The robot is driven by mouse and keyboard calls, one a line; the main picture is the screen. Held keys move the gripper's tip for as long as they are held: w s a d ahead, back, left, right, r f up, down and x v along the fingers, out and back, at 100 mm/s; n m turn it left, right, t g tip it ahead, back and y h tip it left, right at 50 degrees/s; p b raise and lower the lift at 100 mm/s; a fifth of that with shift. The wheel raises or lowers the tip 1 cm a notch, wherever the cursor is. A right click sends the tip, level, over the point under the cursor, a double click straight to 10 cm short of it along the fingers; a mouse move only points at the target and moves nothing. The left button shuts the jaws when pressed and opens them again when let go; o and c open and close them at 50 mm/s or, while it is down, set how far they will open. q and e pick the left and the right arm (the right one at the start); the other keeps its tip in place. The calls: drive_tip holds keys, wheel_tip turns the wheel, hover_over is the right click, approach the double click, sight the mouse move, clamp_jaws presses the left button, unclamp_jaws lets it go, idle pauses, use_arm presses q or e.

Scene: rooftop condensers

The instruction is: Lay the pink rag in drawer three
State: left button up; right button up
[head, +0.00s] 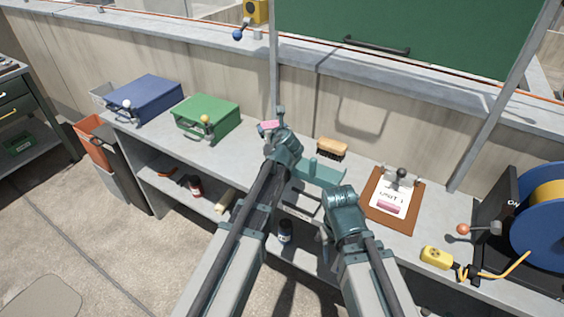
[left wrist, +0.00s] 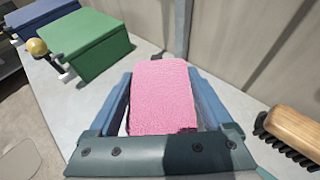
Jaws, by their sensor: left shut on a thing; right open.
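The pink rag (left wrist: 163,95) is a thick block between the blue fingers of my left gripper (left wrist: 165,100), which is shut on it. In the head view the rag (head: 269,125) shows as a small pink patch at the tip of my left gripper (head: 274,128), above the bench between the green box and the brush. My right gripper (head: 308,203) is open and empty near the bench's front edge, left of the clipboard. A dark cabinet (head: 22,106) at the far left has drawer fronts with yellow handles. I cannot make out a drawer marked three.
The grey bench (head: 160,138) bears a blue box (head: 145,98), a green box (head: 207,118), a brush (head: 332,148), a clipboard (head: 407,217), a yellow meter (head: 436,257) and a blue reel (head: 540,238). An orange bin (head: 93,130) stands at its left end. Bottles occupy the lower shelf.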

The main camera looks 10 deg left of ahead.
use_arm(q)
wheel_tip(320, 180, down, 6)
drive_tip(key=b, duration=0.5)
drive_tip(key=shift+b, duration=0.3)
wheel_tip(320, 180, down, 4)
drive_tip(key=b, duration=0.3)
drive_tip(key=shift+r+b, duration=0.15)
drive_tip(key=shift+b, duration=0.25)
drive_tip(key=o, duration=1.1)
